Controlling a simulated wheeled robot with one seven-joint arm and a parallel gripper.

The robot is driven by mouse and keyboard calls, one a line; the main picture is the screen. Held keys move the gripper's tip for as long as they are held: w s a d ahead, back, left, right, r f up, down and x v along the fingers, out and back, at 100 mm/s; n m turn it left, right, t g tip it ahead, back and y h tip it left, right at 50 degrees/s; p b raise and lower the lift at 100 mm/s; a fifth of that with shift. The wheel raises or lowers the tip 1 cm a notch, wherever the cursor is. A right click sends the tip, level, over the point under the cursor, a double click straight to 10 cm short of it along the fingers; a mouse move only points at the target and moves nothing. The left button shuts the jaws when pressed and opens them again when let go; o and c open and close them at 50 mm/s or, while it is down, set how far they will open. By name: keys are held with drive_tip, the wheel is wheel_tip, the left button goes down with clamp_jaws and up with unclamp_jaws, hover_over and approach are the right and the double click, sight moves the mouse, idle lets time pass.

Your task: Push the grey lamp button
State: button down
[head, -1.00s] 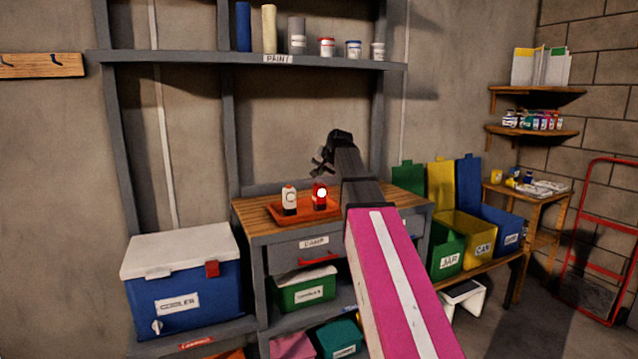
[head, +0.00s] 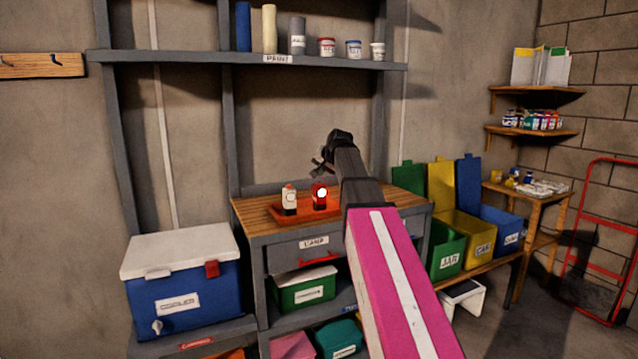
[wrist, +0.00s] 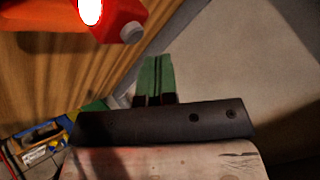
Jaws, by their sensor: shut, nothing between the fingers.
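The red lamp (head: 320,200) has a bright white light and stands on an orange tray on the wooden bench top. In the wrist view the lamp (wrist: 118,18) is at the top left, partly cut off by the frame edge. Its round grey button (wrist: 132,32) shows on the lamp's near corner. My gripper (wrist: 155,60) shows as two green fingers side by side, shut and empty. The fingertips are just below and right of the button in that view, seemingly apart from it. In the head view my gripper (head: 319,166) is dark and above the lamp.
A white and dark bottle (head: 289,200) stands left of the lamp on the tray (head: 300,215). A shelf with paint cans (head: 327,47) is above. A blue cooler (head: 185,290) is at left, coloured bins (head: 448,250) at right. Air around the gripper looks clear.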

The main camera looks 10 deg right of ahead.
drive_tip(key=shift+f, duration=0.1)
idle(0.3)
drive_tip(key=shift+f, duration=0.35)
drive_tip(key=shift+f, duration=0.4)
idle(0.7)
drive_tip(key=shift+r, duration=0.9)
drive_tip(key=shift+r, duration=0.1)
wheel_tip(320, 180, up, 6)
drive_tip(key=shift+f, duration=0.1)
idle(0.5)
